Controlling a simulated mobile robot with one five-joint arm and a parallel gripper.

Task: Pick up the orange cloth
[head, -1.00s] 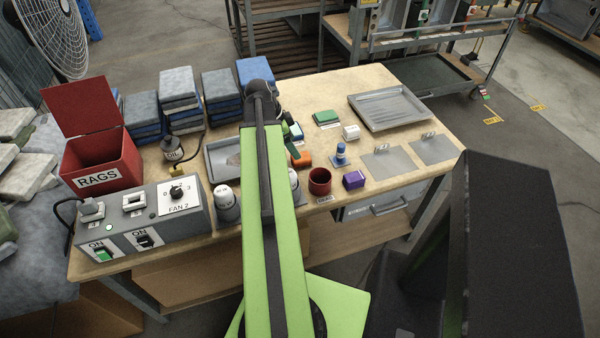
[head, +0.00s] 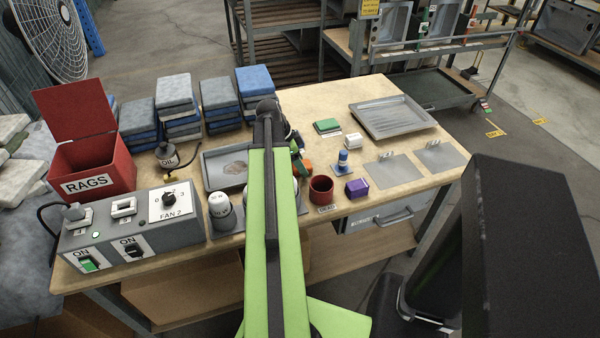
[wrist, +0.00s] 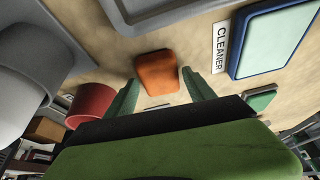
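The orange cloth (wrist: 156,72) is a small folded block on the tabletop, in the upper middle of the wrist view. In the head view only a small orange part (head: 307,170) shows beside my arm. My gripper (wrist: 158,90) is open, with its two green fingers apart and nothing held between them. The cloth appears just beyond the fingertips, roughly between them; I see no clear contact. In the head view my arm hides most of the gripper.
A dark red cup (head: 321,188) stands close by, next to a purple block (head: 357,188) and a blue-topped item (head: 342,159). A "CLEANER" label (wrist: 220,47) lies beside a blue-edged pale object (wrist: 272,37). A metal tray (head: 226,168) is left of my arm.

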